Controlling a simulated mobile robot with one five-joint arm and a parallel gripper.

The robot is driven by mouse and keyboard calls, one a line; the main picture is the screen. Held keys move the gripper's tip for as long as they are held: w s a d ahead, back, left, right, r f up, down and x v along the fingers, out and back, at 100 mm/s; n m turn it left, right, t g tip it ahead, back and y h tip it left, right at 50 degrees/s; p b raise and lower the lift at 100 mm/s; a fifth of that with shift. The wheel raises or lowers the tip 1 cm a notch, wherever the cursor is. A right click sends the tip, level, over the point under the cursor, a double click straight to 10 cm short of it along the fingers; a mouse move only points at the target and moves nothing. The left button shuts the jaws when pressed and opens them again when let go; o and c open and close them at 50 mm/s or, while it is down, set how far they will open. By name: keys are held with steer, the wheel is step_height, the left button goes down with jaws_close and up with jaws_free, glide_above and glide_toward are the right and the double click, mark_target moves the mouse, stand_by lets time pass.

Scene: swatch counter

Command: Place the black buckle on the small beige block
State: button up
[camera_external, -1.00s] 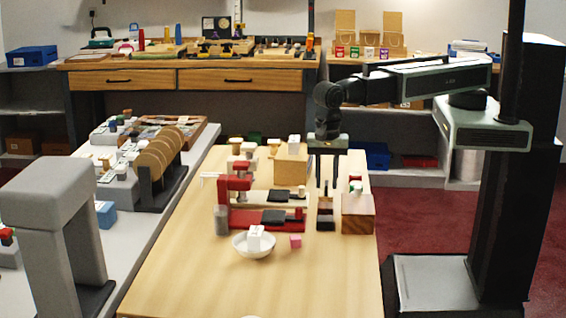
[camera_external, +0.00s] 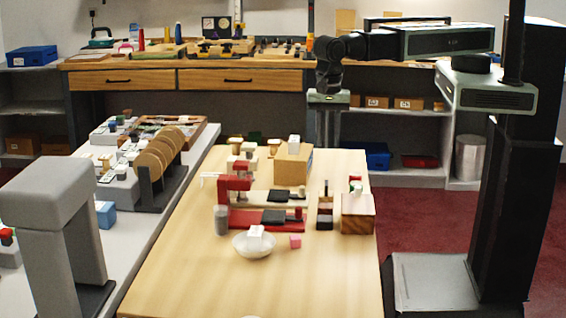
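Black flat pieces lie on the red clamp-like stand (camera_external: 240,215). Small beige pieces (camera_external: 274,147) stand at the table's far end. Which piece is the black buckle and which the small beige block is too small to tell.
The front of the table is clear. A grey arch (camera_external: 50,215) stands at left.

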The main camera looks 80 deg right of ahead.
steer(key=shift+f, duration=0.1)
steer(key=w+d+f+n+b, duration=0.1)
steer(key=d+n, duration=0.8)
steer(key=d, duration=1)
steer(key=w+d+f+n+b, duration=0.1)
steer(key=w+d+n, duration=0.2)
steer(key=d+n, duration=0.6)
steer(key=shift+d, duration=4.95)
steer(key=shift+w, duration=0.1)
